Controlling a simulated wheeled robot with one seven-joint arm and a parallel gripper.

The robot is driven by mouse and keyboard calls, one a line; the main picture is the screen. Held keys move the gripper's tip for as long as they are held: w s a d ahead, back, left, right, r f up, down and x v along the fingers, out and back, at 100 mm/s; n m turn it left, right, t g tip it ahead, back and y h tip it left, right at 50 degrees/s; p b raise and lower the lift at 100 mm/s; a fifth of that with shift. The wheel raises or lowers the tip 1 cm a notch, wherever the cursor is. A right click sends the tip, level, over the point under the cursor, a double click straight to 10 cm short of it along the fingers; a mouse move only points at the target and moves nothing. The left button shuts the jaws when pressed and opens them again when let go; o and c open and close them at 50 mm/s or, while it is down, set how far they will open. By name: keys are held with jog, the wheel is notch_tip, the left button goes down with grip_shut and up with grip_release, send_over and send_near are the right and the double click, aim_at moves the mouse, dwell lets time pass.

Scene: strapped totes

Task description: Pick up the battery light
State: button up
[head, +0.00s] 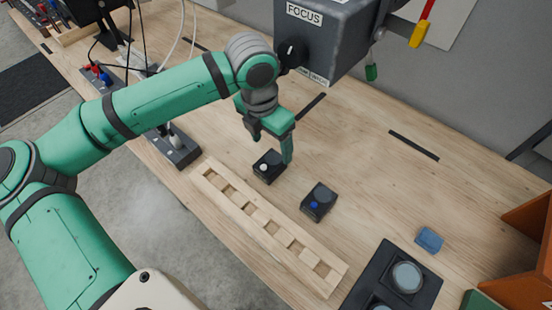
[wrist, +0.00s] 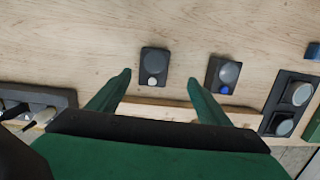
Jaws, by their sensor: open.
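Two small black box-shaped units with round dark lenses lie on the wooden bench; I cannot tell for sure which is the battery light. One unit (head: 267,168) has a white button and also shows in the wrist view (wrist: 154,62). The other unit (head: 319,201) has a blue button and lies to its right, also in the wrist view (wrist: 224,73). My gripper (head: 273,148) is open and empty above the white-button unit. In the wrist view, the fingertips (wrist: 160,82) stand apart, with the white-button unit between and just beyond them.
A slotted wooden rack (head: 268,228) lies along the front edge of the bench. A black tray (head: 366,284) with round lenses is at lower right, near a blue block (head: 429,239). A power strip (head: 180,153) is at left. A grey FOCUS box (head: 325,35) hangs behind my gripper.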

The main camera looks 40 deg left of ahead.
aim_at(270, 162)
jog(key=shift+a, duration=0.35)
jog(key=shift+w+f, duration=0.2)
jog(key=shift+f, duration=0.15)
notch_tip(270, 162, down, 5)
jog(key=shift+a+f, duration=0.1)
notch_tip(270, 162, down, 5)
jog(key=shift+w+r, duration=0.1)
jog(key=shift+w, duration=0.05)
jog(key=shift+c, duration=0.4)
jog(key=c, duration=1.4)
jog(key=shift+r, duration=0.1)
